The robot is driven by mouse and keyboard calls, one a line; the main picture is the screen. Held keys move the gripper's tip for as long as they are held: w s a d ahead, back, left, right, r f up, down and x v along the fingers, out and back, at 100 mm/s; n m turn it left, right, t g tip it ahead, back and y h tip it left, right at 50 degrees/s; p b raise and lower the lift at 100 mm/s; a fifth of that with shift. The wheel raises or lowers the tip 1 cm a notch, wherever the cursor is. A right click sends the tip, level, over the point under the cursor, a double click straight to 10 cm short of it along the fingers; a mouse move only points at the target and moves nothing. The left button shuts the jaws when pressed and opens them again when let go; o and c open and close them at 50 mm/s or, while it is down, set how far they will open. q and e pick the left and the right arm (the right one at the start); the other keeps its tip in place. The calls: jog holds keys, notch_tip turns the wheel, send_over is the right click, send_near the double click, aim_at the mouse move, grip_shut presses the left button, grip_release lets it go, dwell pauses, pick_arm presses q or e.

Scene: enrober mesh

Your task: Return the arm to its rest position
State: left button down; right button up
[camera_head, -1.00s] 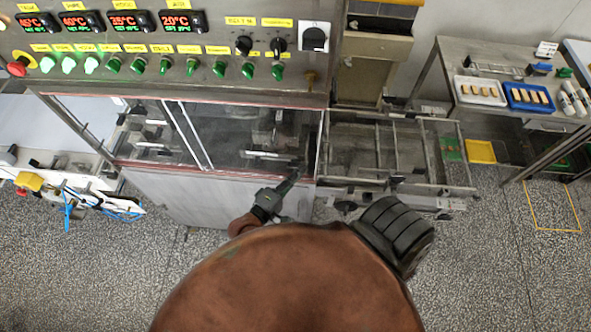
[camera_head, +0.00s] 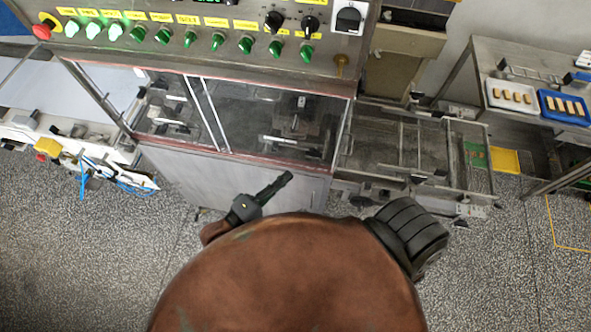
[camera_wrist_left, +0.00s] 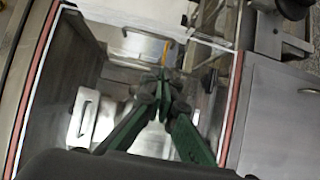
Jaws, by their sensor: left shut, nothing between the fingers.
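My left gripper (camera_head: 288,176) shows in the head view as a dark green-grey shape in front of the enrober's lower metal panel (camera_head: 240,176). It is shut and empty, its tip pointing up and to the right. In the left wrist view, the two green fingers of my left gripper (camera_wrist_left: 163,76) come together at their tips, with nothing between them. Behind them is the machine's glazed opening with its red-edged frame (camera_wrist_left: 232,105). My right gripper is not in view. My brown body covers the lower middle of the head view.
The enrober's control panel (camera_head: 235,25) with green knobs is above the window. A metal frame conveyor (camera_head: 385,150) extends right. A side table holds a white tray (camera_head: 491,92) and blue tray (camera_head: 543,105) of bars. Speckled floor (camera_head: 90,250) is open at lower left.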

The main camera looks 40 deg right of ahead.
pick_arm(q)
jog(key=shift+s+a, duration=0.15)
jog(key=shift+a, duration=0.5)
